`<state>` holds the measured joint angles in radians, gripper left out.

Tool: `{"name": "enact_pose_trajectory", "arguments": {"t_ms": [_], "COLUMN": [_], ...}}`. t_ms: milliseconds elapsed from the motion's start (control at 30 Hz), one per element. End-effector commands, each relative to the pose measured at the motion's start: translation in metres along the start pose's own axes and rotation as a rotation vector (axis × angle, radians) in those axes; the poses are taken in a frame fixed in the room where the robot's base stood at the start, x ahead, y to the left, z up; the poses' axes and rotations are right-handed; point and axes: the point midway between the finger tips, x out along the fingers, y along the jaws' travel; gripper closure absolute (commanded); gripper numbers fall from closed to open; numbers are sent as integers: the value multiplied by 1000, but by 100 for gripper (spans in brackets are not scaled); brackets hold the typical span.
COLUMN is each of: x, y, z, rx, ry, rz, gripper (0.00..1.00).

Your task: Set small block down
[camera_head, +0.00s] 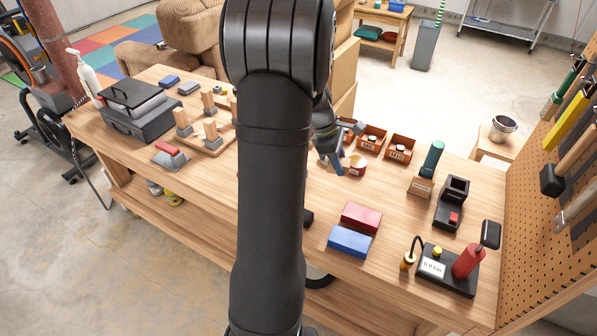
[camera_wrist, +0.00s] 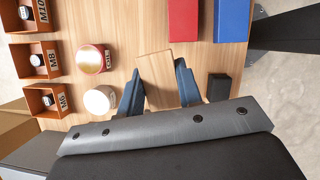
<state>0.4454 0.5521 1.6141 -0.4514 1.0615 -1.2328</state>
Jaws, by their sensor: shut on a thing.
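A small light wooden block (camera_wrist: 156,72) is between the two blue fingers of my gripper (camera_wrist: 159,86) in the wrist view. My gripper is shut on it, and the block's near end is between the fingers. In the head view my gripper (camera_head: 335,155) is partly hidden behind my arm, and the block (camera_head: 346,162) shows only as a small patch beside a round can. I cannot tell whether the block touches the tabletop (camera_wrist: 130,22).
A yellow-lidded can (camera_wrist: 91,59) and a white-topped can (camera_wrist: 100,99) stand left of the gripper. Orange labelled bins (camera_wrist: 38,62) stand further left. A red block (camera_wrist: 183,20), a blue block (camera_wrist: 231,20) and a small black block (camera_wrist: 219,88) lie to the right.

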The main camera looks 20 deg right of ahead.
Motion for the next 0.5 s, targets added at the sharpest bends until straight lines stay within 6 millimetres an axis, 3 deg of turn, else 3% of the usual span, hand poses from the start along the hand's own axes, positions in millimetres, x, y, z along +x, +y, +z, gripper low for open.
{"name": "enact_pose_trajectory", "arguments": {"t_ms": [33,200,367,500], "x": [-13,-40,-46,-40], "y": [2,3,6,14], "z": [-12,-38,-59,-92], "rx": [-35,-115,-144,-148], "ry": [0,0,0,0], "rz": [19,50,57,57], "gripper": [90,90,90,90]}}
